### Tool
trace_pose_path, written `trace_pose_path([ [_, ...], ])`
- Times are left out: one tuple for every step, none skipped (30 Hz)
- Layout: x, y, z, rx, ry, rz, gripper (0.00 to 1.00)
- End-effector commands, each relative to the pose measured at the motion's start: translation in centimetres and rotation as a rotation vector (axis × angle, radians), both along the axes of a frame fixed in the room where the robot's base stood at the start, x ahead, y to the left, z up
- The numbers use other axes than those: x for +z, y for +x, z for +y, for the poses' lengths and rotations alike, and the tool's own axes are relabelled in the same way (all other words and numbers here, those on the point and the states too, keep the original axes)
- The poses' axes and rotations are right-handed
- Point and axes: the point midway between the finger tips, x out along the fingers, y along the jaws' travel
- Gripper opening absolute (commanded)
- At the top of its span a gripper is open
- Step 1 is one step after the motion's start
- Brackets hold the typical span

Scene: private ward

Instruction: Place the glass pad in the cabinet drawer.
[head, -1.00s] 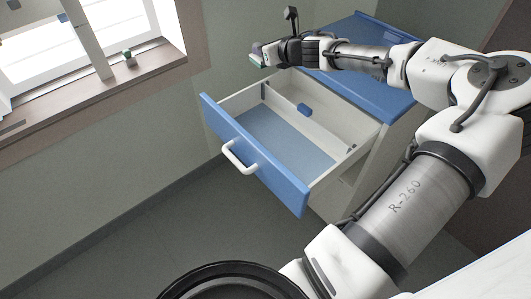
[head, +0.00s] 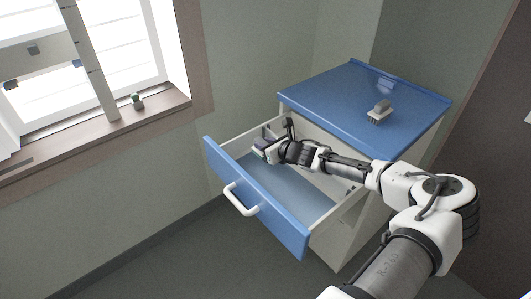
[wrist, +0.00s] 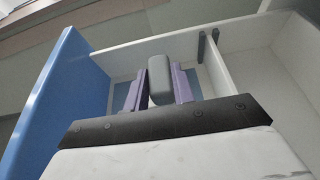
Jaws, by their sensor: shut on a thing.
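The cabinet drawer (head: 280,197) is pulled out, with a blue front, a white handle and pale walls. My gripper (head: 265,150) is over the far part of the open drawer, near its back-left wall. In the wrist view, the purple fingers of my gripper (wrist: 160,92) are shut on a grey rounded block, the glass pad (wrist: 160,80). The drawer's blue floor (wrist: 120,95) shows past the fingers, with pale walls around. The pad is small and partly hidden by the fingers in the head view. I cannot tell whether it touches the drawer floor.
The blue cabinet top (head: 330,95) carries a grey brush-like thing (head: 380,110). A divider (wrist: 212,70) stands inside the drawer on the right in the wrist view.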

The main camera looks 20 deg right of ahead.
Motion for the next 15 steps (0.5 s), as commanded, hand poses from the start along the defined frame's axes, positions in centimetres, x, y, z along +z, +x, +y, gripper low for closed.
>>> trace_pose_path([
  [-0.2,0.0,0.0,0.0,0.0,-0.001,0.02],
  [-0.4,0.0,0.0,0.0,0.0,-0.001,0.02],
  [-0.9,0.0,0.0,0.0,0.001,-0.001,0.02],
  [-1.3,0.0,0.0,-0.001,0.002,0.0,0.02],
  [-1.7,0.0,0.0,-0.001,0.002,0.0,0.02],
  [-2.3,0.0,0.0,-0.001,0.003,0.001,0.02],
  [-2.8,0.0,0.0,-0.001,0.003,0.001,0.02],
  [-3.2,0.0,0.0,-0.002,0.001,0.001,0.02],
  [-3.6,0.0,0.0,-0.002,0.001,0.001,0.02],
  [-3.9,0.0,0.0,-0.001,0.001,0.0,0.02],
  [-4.0,0.0,0.0,-0.001,0.0,0.0,0.02],
  [-4.2,0.0,0.0,0.0,0.0,-0.001,0.02],
  [-4.2,0.0,0.0,-0.001,-0.001,-0.001,0.02],
  [-4.2,0.0,0.0,-0.001,-0.001,-0.001,0.02],
  [-4.2,0.0,0.0,-0.001,-0.001,-0.001,0.02],
])
